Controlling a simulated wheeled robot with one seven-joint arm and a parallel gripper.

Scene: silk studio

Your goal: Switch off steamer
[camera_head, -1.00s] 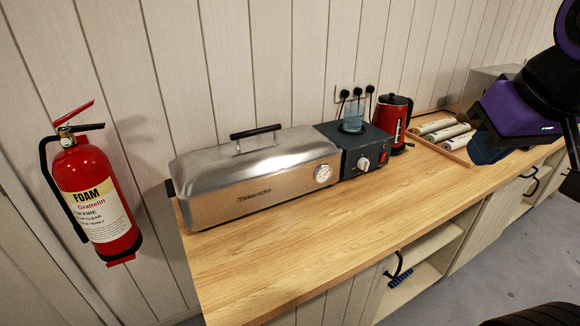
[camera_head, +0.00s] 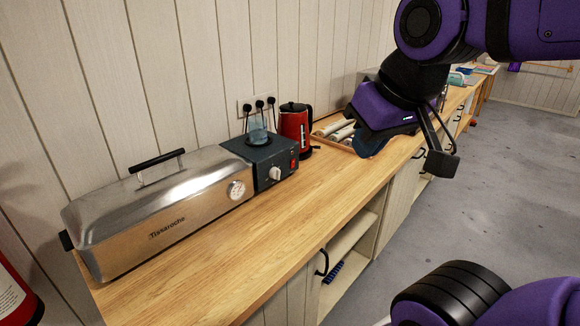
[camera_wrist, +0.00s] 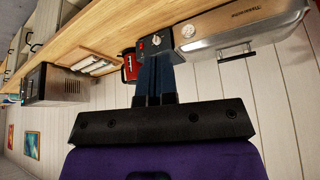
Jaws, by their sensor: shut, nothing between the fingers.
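The steamer (camera_head: 150,212) is a long stainless box with a black lid handle on the wooden counter. At its right end is a dark control box (camera_head: 262,160) with a pale dial (camera_head: 275,174) and a red switch (camera_head: 294,164). In the wrist view, which is upside down, the dial (camera_wrist: 156,40) and red switch (camera_wrist: 141,45) show just beyond my fingertips. My gripper (camera_head: 368,146) is to the right of the control box in the head view, apart from it. In the wrist view my gripper (camera_wrist: 154,62) is shut and empty. I cannot tell the switch's position.
A red kettle (camera_head: 295,125) stands right beside the control box. A glass (camera_head: 257,130) is on top of the box, in front of plugged sockets (camera_head: 259,105). A tray of rolls (camera_head: 335,132) lies farther right. Counter (camera_head: 225,262) in front is clear; floor (camera_head: 480,190) is open.

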